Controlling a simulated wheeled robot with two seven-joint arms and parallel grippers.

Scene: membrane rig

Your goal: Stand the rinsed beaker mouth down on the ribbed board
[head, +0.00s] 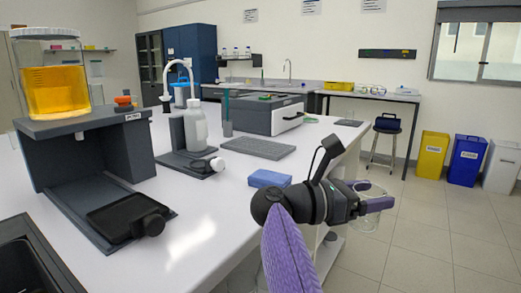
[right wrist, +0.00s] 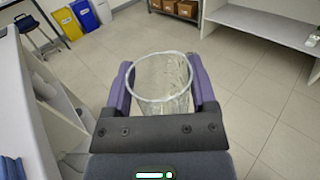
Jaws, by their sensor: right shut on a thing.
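The clear glass beaker (head: 366,215) is between the purple-tipped fingers of my right gripper (head: 374,196), which is shut on it. They are out past the bench's right edge, above the floor. In the right wrist view the beaker (right wrist: 163,92) sits between both fingers (right wrist: 162,84), with a round rim towards the camera; I cannot tell for sure which end is the mouth. The grey ribbed board (head: 258,147) lies flat and bare on the white bench, left of and beyond my right gripper. My left gripper is not in view.
A blue block (head: 269,178) lies on the bench between the gripper and the board. A white bottle (head: 195,125) in a dark stand is left of the board, and a grey instrument (head: 263,114) stands behind it. A jar of orange liquid (head: 55,88) stands at left.

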